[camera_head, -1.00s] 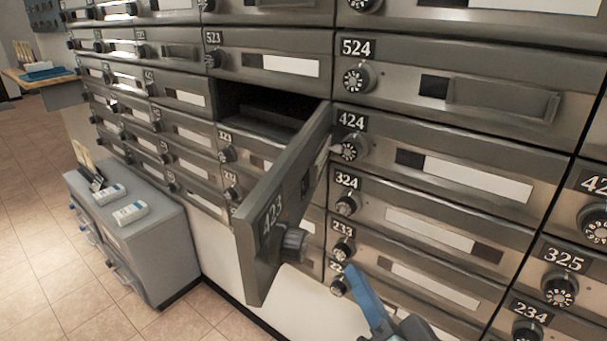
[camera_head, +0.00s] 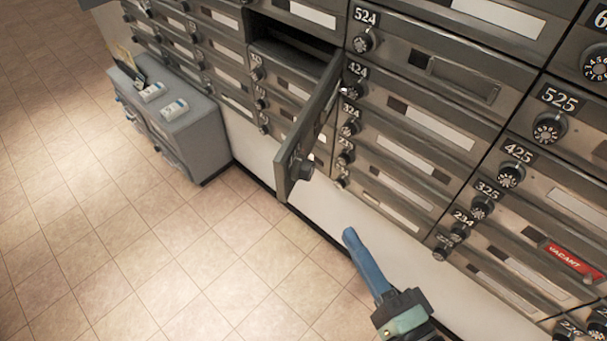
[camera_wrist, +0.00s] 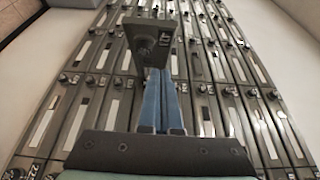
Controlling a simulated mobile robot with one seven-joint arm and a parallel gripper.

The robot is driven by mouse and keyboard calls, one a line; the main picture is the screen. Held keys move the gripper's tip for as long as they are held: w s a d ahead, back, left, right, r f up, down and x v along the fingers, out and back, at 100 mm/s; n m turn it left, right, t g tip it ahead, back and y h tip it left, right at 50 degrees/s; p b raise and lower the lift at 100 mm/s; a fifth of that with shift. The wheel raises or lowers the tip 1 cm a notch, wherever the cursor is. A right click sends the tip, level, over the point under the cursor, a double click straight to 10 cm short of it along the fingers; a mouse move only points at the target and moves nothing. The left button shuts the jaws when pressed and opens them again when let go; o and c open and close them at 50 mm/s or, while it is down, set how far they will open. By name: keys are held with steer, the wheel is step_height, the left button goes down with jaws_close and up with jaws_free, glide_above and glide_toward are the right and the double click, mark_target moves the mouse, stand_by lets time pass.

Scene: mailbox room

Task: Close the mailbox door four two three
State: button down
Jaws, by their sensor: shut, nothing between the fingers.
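The mailbox door 423 (camera_head: 309,135) stands swung out from the wall of boxes, with its round dial near its free end. Its dark compartment (camera_head: 290,33) is uncovered behind it. The door also shows in the wrist view (camera_wrist: 150,44), beyond the fingertips. My gripper (camera_head: 350,236) is shut and empty, with its blue fingers together, below and to the right of the door in the head view. The fingers also show in the wrist view (camera_wrist: 160,98), pointing toward the door; I cannot tell there whether they touch it, but in the head view they are apart.
Closed mailbox doors, such as 424 (camera_head: 420,120), fill the wall to the right, with protruding dials. A red vacant tag (camera_head: 572,261) is at lower right. A grey cabinet (camera_head: 190,137) with small boxes stands at the left. The tiled floor (camera_head: 130,240) is clear.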

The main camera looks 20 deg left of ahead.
steer(key=p, duration=0.1)
glide_toward(289, 169)
steer(key=w, duration=0.4)
steer(key=a+p, duration=0.1)
steer(key=a, duration=0.2)
steer(key=shift+a, duration=0.65)
steer(key=shift+w+a, duration=0.1)
steer(key=shift+a, duration=0.05)
